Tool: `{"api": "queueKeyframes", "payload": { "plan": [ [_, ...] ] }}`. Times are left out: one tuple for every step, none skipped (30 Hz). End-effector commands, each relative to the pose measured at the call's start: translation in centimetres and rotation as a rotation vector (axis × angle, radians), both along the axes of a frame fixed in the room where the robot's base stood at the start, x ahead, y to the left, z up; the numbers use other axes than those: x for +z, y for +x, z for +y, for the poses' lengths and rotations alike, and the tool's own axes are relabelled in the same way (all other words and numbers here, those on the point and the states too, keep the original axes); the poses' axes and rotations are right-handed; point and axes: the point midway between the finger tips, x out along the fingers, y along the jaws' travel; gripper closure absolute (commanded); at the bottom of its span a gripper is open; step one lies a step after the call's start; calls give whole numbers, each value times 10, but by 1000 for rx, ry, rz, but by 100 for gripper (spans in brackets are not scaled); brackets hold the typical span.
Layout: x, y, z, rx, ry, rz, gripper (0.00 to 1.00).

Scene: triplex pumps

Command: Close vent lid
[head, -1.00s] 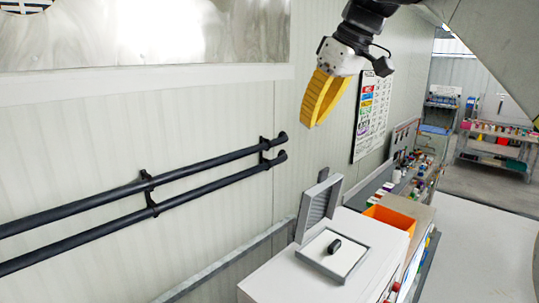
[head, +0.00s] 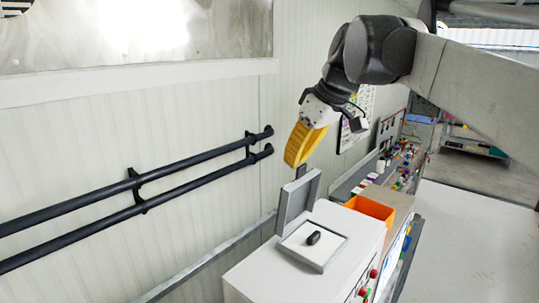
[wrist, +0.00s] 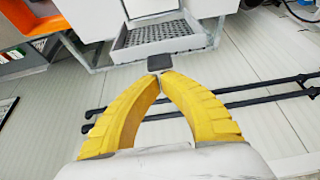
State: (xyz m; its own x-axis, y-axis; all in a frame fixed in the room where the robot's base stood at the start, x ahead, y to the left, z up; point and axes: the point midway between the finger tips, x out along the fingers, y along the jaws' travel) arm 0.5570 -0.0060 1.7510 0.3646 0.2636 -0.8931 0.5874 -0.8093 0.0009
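The vent lid (head: 298,201) is a grey panel with a raised rim. It stands open and nearly upright at the back edge of the vent frame (head: 325,267) on a white cabinet. A dark tab (head: 301,172) sticks up from its top edge. In the wrist view the lid (wrist: 160,36) shows a dark grille, with the tab (wrist: 157,62) just beyond my fingertips. My gripper (head: 292,164) has yellow fingers, points down and is just above and behind the lid. Its tips meet in the wrist view (wrist: 159,78), with nothing between them. I cannot tell whether they touch the tab.
A small black object (head: 313,238) lies inside the vent frame. An orange bin (head: 370,208) stands behind the white cabinet (head: 290,278). Two dark rails (head: 120,190) run along the wall at left. Cluttered shelves (head: 400,160) stand further back.

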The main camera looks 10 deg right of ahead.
Motion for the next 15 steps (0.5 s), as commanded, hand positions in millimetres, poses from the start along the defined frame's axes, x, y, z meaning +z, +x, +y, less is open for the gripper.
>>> {"api": "queueKeyframes", "payload": {
  "plan": [
    [0, 0, 0, 0, 0, 0, 100],
    [0, 0, 0, 0, 0, 0, 100],
    [0, 0, 0, 0, 0, 0, 100],
    [0, 0, 0, 0, 0, 0, 100],
    [0, 0, 0, 0, 0, 0, 100],
    [0, 0, 0, 0, 0, 0, 100],
    [0, 0, 0, 0, 0, 0, 100],
    [0, 0, 0, 0, 0, 0, 100],
    [0, -1, 0, 0, 1, -1, 100],
    [0, -1, 0, 0, 1, -2, 100],
    [0, -1, -1, 0, 2, -3, 100],
    [-1, -2, -1, 0, 5, -6, 100],
    [-1, -2, -1, 0, 8, -10, 100],
    [-1, -3, -2, 0, 12, -15, 100],
    [-1, -5, -3, -1, 18, -22, 100]
  ]
}}
